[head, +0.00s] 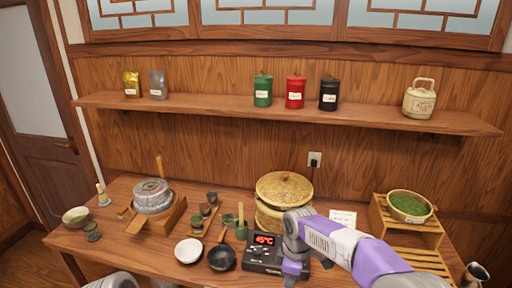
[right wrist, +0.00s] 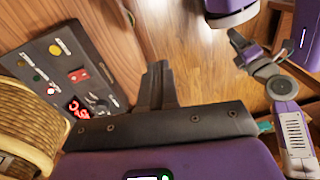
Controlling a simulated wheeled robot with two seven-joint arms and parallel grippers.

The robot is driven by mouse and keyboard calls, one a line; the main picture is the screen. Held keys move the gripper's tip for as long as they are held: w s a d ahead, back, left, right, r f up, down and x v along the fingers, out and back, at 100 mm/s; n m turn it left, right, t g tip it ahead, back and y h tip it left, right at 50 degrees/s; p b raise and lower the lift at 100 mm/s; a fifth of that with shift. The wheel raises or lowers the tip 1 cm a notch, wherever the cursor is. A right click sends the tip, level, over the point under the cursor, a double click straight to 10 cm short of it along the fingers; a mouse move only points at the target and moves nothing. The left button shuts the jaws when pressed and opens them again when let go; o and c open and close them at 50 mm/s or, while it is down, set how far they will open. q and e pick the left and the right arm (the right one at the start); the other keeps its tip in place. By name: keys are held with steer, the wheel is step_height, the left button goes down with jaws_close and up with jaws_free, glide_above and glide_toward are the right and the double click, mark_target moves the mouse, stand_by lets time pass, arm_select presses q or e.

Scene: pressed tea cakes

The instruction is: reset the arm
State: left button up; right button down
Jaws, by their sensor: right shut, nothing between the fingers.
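My right arm reaches in from the lower right of the head view. Its gripper (head: 294,270) points down by the right side of the dark control box (head: 262,266), partly hidden under the wrist. In the right wrist view the gripper's fingers (right wrist: 157,85) are together with nothing between them. The control box (right wrist: 70,60), with its knobs and red display, lies left of the fingers there. Only a grey piece of my left arm shows at the bottom of the head view; the left gripper is outside it.
A round woven steamer (head: 284,190) stands behind the control box. A wooden rack (head: 432,256) with a green-filled basket (head: 409,206) is at right.

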steer(key=s+a+f+m+y, duration=0.1)
steer(key=s+f+m, duration=0.25)
steer(key=f, duration=0.65)
steer(key=s+f+m+y, duration=0.2)
steer(key=f+m, duration=0.2)
steer(key=f, duration=0.7)
steer(key=s+f+m, duration=0.4)
steer(key=s+m, duration=0.1)
steer(key=s, duration=0.2)
steer(key=s+d+f+m+t, duration=0.1)
steer(key=s+f+m, duration=0.3)
steer(key=s, duration=0.3)
steer(key=shift+s+f+m+y, duration=0.3)
steer(key=shift+s+f+m, duration=0.1)
steer(key=shift+f, duration=0.15)
steer(key=shift+d, duration=0.1)
